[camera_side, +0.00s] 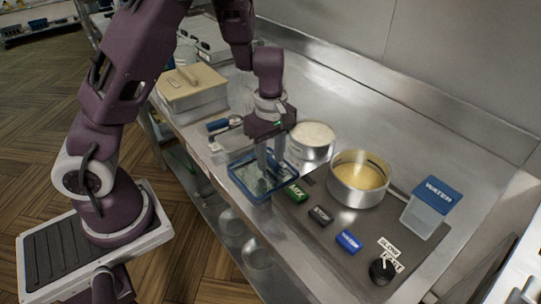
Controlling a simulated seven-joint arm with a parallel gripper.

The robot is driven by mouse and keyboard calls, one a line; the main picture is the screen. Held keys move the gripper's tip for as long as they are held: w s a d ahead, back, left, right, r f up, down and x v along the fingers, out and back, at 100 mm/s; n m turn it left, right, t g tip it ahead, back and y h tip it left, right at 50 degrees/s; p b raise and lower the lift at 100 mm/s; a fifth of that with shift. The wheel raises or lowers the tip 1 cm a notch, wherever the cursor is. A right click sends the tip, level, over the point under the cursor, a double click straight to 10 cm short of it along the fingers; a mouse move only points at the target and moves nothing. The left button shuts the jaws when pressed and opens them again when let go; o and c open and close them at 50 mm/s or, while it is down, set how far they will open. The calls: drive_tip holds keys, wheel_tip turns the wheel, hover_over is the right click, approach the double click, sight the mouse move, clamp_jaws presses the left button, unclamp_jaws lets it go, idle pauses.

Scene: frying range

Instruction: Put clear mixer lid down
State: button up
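My gripper (270,160) points down at the middle of the steel counter. Its pale fingers reach over a clear, blue-rimmed rectangular piece (241,176). This looks like the clear mixer lid or a box with it, but I cannot tell which. The fingers hide part of its middle and its far side. I cannot tell whether they grip it, or whether it rests on the counter. A green block labelled MIX (296,193) lies just to its right.
A pan of yellow liquid (359,179) and a round pan of pale contents (312,139) stand to the right. A blue-lidded WATER container (428,207), small labelled blocks and a black knob (382,271) are further right. A wooden-topped box (192,88) stands at left.

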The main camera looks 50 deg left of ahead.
sight(271, 159)
wheel_tip(271, 159, up, 12)
drive_tip(key=s+d+r+m+t, duration=0.2)
drive_tip(key=s+r+m, duration=0.2)
drive_tip(key=s+m, duration=0.5)
drive_tip(key=s+d+r+m+t, duration=0.2)
drive_tip(key=s+r+m, duration=0.3)
drive_tip(key=s+m, duration=0.4)
drive_tip(key=shift+s+d+t, duration=0.3)
drive_tip(key=shift+s+t, duration=0.5)
drive_tip(key=shift+s, duration=0.1)
